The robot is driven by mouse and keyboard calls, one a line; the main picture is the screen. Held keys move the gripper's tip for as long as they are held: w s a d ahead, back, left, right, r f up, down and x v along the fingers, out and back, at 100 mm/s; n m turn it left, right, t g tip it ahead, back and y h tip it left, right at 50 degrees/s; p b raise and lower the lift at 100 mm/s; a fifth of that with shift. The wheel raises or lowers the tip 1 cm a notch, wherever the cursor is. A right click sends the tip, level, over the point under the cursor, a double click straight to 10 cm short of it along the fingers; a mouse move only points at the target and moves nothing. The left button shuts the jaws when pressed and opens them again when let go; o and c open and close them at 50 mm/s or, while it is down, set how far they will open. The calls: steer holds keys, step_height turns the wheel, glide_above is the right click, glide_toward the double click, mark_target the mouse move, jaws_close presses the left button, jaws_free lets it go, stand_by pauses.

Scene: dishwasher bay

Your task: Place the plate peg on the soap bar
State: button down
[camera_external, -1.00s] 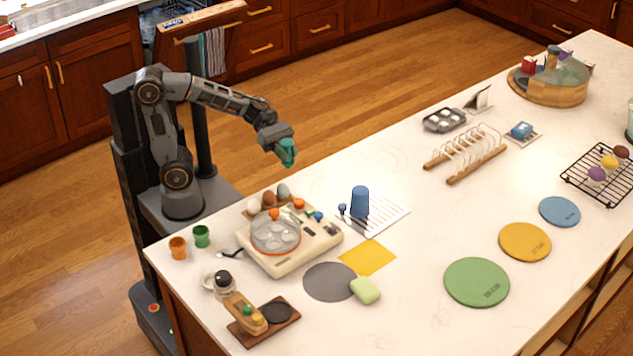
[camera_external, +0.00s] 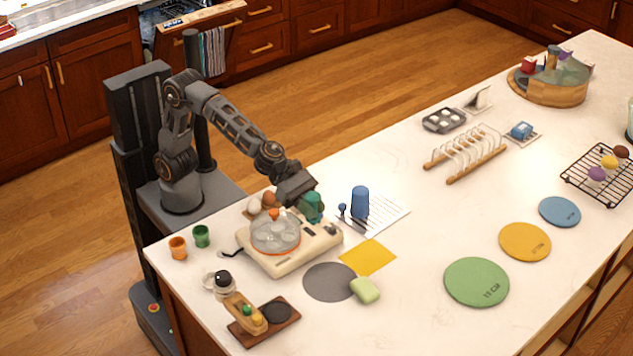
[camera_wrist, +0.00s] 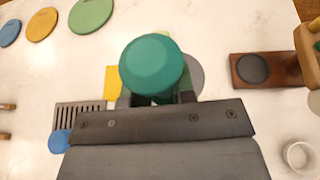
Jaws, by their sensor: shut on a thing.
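My gripper (camera_external: 311,203) is shut on a teal, round-topped peg, which I take for the plate peg (camera_external: 312,210). It holds the peg above the right back part of the cream appliance. In the wrist view the plate peg (camera_wrist: 155,66) sits between the fingers, its round top toward the camera. The pale green soap bar (camera_external: 366,290) lies on the counter at the right edge of a grey disc, in front of and to the right of my gripper. In the wrist view the plate peg mostly hides it.
The cream appliance (camera_external: 290,258) with its clear, orange-rimmed dome stands below my gripper. A blue cylinder (camera_external: 360,201) stands upright on a slotted white mat. A grey disc (camera_external: 328,283) and yellow sheet (camera_external: 368,257) lie flat by the soap bar.

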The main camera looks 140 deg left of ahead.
steer(key=shift+a+n+y, duration=0.4)
steer(key=shift+a+y, duration=0.1)
steer(key=shift+a, duration=0.1)
steer(key=shift+w+a+f, duration=0.1)
steer(key=shift+w+a, duration=0.05)
steer(key=shift+w, duration=0.05)
steer(key=x, duration=0.8)
glide_above(357, 280)
steer(key=f, duration=0.6)
steer(key=shift+s+f+b, duration=0.1)
steer(key=shift+s+b, duration=0.1)
steer(key=shift+b, duration=0.15)
steer(key=shift+w+f, duration=0.15)
steer(key=shift+f, duration=0.05)
step_height(357, 280, down, 3)
steer(key=b, duration=0.3)
steer(key=shift+w+f, duration=0.1)
steer(key=shift+f, duration=0.1)
steer(key=shift+f, duration=0.15)
steer(key=c, duration=1)
jaws_free()
